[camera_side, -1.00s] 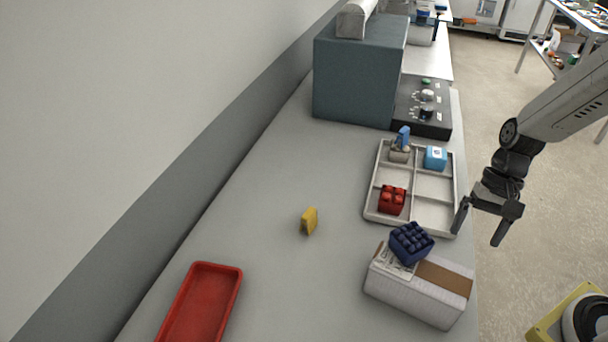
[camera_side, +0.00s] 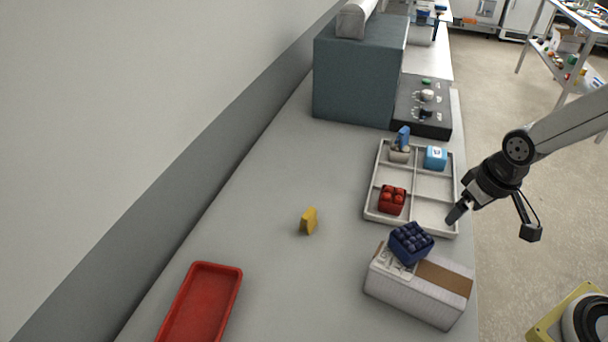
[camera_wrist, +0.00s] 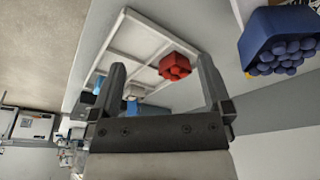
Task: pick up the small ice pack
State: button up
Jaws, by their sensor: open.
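A small light-blue block with a white label (camera_side: 435,157), which looks like the ice pack, sits in the far right compartment of the grey divided tray (camera_side: 369,205). In the wrist view a blue patch (camera_wrist: 98,84) shows near the left finger, partly hidden; I cannot tell whether it is this block. My gripper (camera_side: 494,222) is open and empty, at the tray's near right corner, off the table's right side and apart from the block. In the wrist view the gripper (camera_wrist: 161,68) has its fingers spread, with the tray beyond them.
The tray also holds a red studded block (camera_side: 392,200) and a beige piece with a blue top (camera_side: 400,149). A dark-blue bumpy block (camera_side: 410,243) rests on a white box (camera_side: 416,290) near the gripper. A yellow piece (camera_side: 308,221) and red tray (camera_side: 200,306) lie left.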

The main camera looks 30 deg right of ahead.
dwell(0.7)
jog(key=m+g, duration=0.3)
jog(key=m, duration=0.6)
send_over(437, 152)
jog(key=f, duration=0.3)
jog(key=shift+d+f, duration=0.2)
jog(key=shift+f, duration=0.15)
jog(key=shift+s+f, duration=0.1)
jog(key=shift+f, duration=1.25)
jog(key=shift+a, duration=0.1)
jog(key=shift+a+f, duration=0.1)
jog(key=shift+f, duration=2.45)
